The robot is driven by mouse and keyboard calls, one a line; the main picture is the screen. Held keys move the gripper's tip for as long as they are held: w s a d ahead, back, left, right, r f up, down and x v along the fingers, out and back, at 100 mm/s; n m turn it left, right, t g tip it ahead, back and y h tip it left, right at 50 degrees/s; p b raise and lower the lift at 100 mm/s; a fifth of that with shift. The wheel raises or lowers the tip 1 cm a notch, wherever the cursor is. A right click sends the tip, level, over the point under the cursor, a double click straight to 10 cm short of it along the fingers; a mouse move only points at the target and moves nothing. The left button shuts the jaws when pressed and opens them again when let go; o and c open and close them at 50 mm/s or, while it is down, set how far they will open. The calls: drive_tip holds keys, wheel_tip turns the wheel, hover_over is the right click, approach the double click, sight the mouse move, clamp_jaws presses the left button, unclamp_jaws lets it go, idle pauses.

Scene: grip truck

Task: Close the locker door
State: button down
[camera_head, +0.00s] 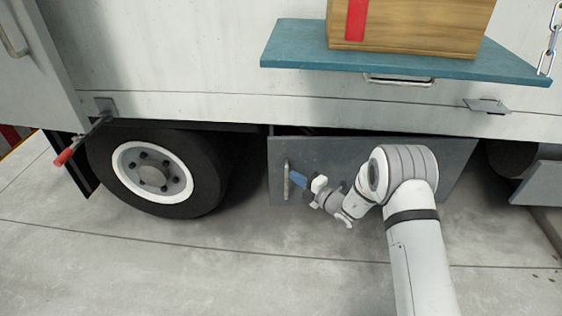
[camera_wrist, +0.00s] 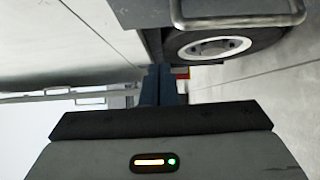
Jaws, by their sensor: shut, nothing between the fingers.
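The locker door (camera_head: 380,150) is a flat grey panel under the truck body, right of the wheel. A dark gap shows along its top edge, so it seems to stand somewhat open; how far I cannot tell. Its upright metal handle (camera_head: 287,181) is near the left edge. In the wrist view the handle (camera_wrist: 238,24) crosses the top of the picture. My gripper (camera_head: 297,179) is shut and empty, its blue fingers just right of the handle in the head view. Its closed fingers (camera_wrist: 161,85) show mid-picture in the wrist view. Contact with the door is unclear. My forearm hides part of the door.
The truck wheel (camera_head: 153,175) stands left of the door. A blue shelf (camera_head: 300,45) carrying a wooden box (camera_head: 415,28) juts out above. The concrete floor (camera_head: 230,265) in front is clear.

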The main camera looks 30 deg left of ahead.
approach(272, 154)
drive_tip(key=s+a, duration=0.2)
drive_tip(key=a, duration=0.2)
drive_tip(key=shift+w+a+b, duration=0.35)
drive_tip(key=shift+w, duration=0.5)
drive_tip(key=shift+w+a+b, duration=0.3)
drive_tip(key=shift+w+a, duration=0.1)
drive_tip(key=shift+w, duration=0.5)
